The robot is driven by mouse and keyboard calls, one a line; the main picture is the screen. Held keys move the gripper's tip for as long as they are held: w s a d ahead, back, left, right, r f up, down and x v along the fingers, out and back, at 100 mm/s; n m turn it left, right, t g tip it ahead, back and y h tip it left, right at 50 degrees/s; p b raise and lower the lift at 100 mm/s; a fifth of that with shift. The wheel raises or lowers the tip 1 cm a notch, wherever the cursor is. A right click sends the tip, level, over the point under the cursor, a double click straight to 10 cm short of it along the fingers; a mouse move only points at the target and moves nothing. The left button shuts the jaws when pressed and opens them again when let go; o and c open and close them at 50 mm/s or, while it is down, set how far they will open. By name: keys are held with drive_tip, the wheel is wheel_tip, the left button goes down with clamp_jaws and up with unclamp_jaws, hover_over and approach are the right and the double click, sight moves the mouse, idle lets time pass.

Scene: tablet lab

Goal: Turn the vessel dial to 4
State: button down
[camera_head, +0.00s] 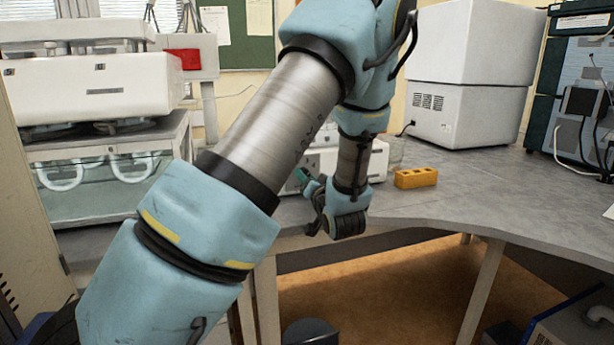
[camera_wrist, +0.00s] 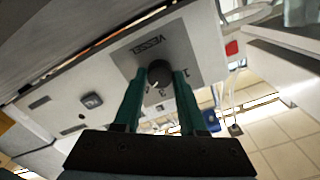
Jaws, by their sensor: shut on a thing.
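In the wrist view the vessel dial (camera_wrist: 159,72) is a round black knob with a light pointer mark, on a grey label plate (camera_wrist: 178,44) lettered "VESSEL". The view is tilted and the lettering appears upside down. My gripper (camera_wrist: 158,76) has its two green fingers on either side of the knob, shut on it. The fingers cover part of the plate's numbers, so I cannot read the setting. In the head view my gripper (camera_head: 305,180) is at the front of a white device (camera_head: 324,160) on the bench; my arm hides the dial there.
The bench's right part is mostly clear.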

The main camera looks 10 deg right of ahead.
drive_tip(key=shift+f, duration=0.1)
idle(0.3)
drive_tip(key=shift+c, duration=2.3)
unclamp_jaws()
drive_tip(key=s+d+b, duration=0.1)
drive_tip(key=s+b, duration=0.1)
drive_tip(key=s, duration=0.8)
drive_tip(key=shift+s+d, duration=0.15)
drive_tip(key=shift+s, duration=0.25)
drive_tip(key=shift+s, duration=0.1)
